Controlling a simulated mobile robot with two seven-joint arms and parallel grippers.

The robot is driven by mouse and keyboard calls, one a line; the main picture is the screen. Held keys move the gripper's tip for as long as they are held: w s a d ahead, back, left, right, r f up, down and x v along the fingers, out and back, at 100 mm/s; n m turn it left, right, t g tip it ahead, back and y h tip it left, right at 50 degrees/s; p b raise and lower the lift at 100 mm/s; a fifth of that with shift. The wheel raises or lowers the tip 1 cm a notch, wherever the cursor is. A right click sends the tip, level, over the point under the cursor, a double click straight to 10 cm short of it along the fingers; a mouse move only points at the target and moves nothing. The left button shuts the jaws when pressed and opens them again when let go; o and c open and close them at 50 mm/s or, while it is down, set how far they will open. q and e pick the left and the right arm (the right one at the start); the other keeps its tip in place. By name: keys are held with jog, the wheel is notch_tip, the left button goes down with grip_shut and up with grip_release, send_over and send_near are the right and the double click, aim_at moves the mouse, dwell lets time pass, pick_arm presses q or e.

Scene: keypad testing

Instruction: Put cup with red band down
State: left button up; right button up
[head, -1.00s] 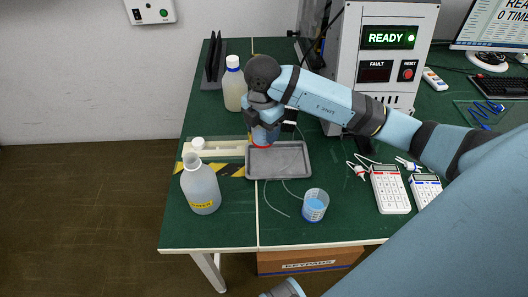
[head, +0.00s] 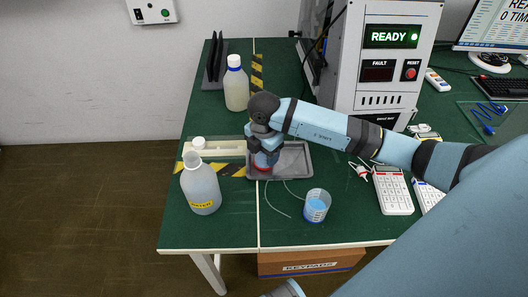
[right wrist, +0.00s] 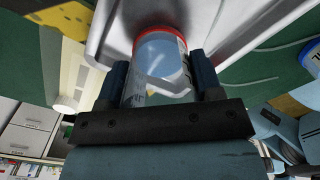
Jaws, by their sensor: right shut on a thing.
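The cup with the red band (head: 262,167) is held by my right gripper (head: 264,153) at the left part of the grey tray (head: 292,174). The tray (right wrist: 100,38) shows behind the cup. I cannot tell whether the cup's base touches the tray. My left gripper is not in view.
A cup with blue liquid (head: 316,207) stands front right of the tray. Bottles (head: 201,190) and (head: 236,90) stand to the left and behind. White keypads (head: 392,192) lie at right. The front table edge is clear.

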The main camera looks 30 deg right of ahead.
jog(key=o, duration=0.9)
jog(key=shift+f, duration=0.15)
pick_arm(q)
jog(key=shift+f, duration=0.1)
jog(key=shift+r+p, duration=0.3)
jog(key=shift+p, duration=0.45)
pick_arm(e)
notch_tip(320, 180, up, 12)
jog(key=shift+r, duration=0.2)
